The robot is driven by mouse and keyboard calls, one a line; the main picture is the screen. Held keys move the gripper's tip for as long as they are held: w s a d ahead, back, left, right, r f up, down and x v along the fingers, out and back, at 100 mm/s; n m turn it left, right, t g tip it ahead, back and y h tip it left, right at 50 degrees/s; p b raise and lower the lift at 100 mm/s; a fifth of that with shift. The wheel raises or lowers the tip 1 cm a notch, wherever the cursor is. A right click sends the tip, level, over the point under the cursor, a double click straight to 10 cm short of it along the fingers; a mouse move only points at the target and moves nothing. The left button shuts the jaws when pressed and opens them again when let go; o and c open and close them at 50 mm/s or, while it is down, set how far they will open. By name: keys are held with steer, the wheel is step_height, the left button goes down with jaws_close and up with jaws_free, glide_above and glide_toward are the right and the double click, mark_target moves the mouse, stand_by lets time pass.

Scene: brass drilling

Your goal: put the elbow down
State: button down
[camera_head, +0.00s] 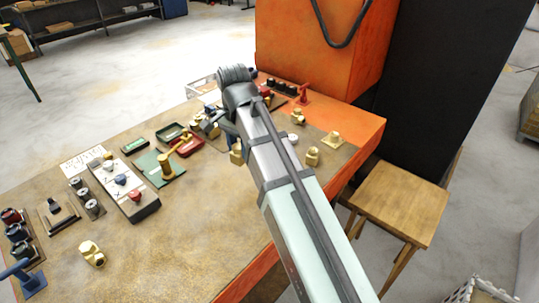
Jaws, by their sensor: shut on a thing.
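My gripper (232,143) is over the middle of the workbench, partly hidden behind my own arm. It is shut on a brass elbow (237,154), which shows just below the fingers at the left side of the arm. I cannot tell whether the elbow touches the bench. Other brass fittings stand on the bench: one (91,253) at the front left, and several to the right of my arm, including one (312,156) close to the arm and one (334,138) on a small pale plate.
A green plate (150,166) with a brass-handled tool, a grey tray (133,203) with coloured knobs and a red tray (188,147) lie left of my gripper. An orange machine (318,50) stands behind. A wooden stool (399,204) is at the right. The bench's front middle is clear.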

steer(key=w+d+r+m, duration=0.2)
steer(key=w+d+r, duration=0.4)
steer(key=d, duration=0.4)
steer(key=shift+n, duration=0.5)
steer(key=shift+s+a+f, duration=0.1)
steer(key=shift+s+f, duration=0.1)
steer(key=shift+f, duration=1.15)
steer(key=shift+s+f, duration=0.15)
steer(key=shift+f, duration=1.25)
steer(key=shift+s+a+f, duration=0.1)
steer(key=shift+s+f, duration=0.1)
steer(key=shift+f, duration=1.15)
steer(key=c, duration=0.6)
jaws_free()
steer(key=shift+f, duration=0.15)
step_height(320, 180, up, 8)
steer(key=shift+f, duration=0.1)
